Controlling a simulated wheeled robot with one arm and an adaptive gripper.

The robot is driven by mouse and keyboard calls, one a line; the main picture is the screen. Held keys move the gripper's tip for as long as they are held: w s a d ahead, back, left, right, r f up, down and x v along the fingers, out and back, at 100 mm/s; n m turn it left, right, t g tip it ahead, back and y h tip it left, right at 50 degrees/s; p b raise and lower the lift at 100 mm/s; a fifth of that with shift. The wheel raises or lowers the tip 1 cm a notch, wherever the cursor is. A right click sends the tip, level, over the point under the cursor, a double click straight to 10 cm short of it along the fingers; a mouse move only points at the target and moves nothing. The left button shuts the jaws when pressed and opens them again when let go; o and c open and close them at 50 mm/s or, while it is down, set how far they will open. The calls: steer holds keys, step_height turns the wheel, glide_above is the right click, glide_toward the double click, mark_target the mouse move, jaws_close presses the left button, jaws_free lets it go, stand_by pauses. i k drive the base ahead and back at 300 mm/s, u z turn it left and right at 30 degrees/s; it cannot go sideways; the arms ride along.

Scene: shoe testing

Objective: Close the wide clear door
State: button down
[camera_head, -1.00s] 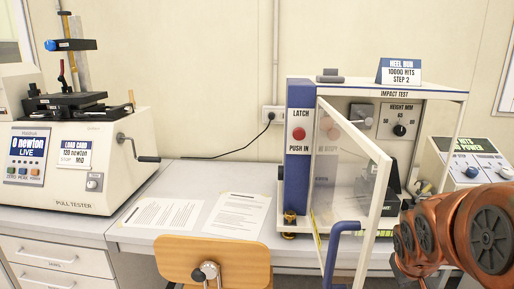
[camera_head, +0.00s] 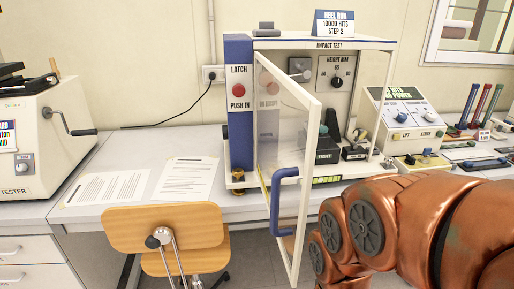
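The wide clear door (camera_head: 293,150) is a transparent panel in a white frame on the front of the impact test cabinet (camera_head: 370,44). It stands open, swung out towards me, hinged on the side by the blue latch column (camera_head: 239,130). A blue handle (camera_head: 280,205) is on its outer face, near the lower part. The column carries a red round button (camera_head: 239,90) between the words LATCH and PUSH IN. My copper-coloured arm reaches in from the lower right, in front of the cabinet and right of the door. My gripper is not visible.
A wooden chair (camera_head: 165,222) stands before the desk, left of the door. Paper sheets (camera_head: 188,178) lie on the desk (camera_head: 135,148). The pull tester (camera_head: 50,135) is at left. A control box (camera_head: 408,118) and small tools stand right of the cabinet.

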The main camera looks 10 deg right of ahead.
mark_target(268, 182)
steer(key=z, duration=1.7)
steer(key=k, duration=1.25)
steer(key=u, duration=2.15)
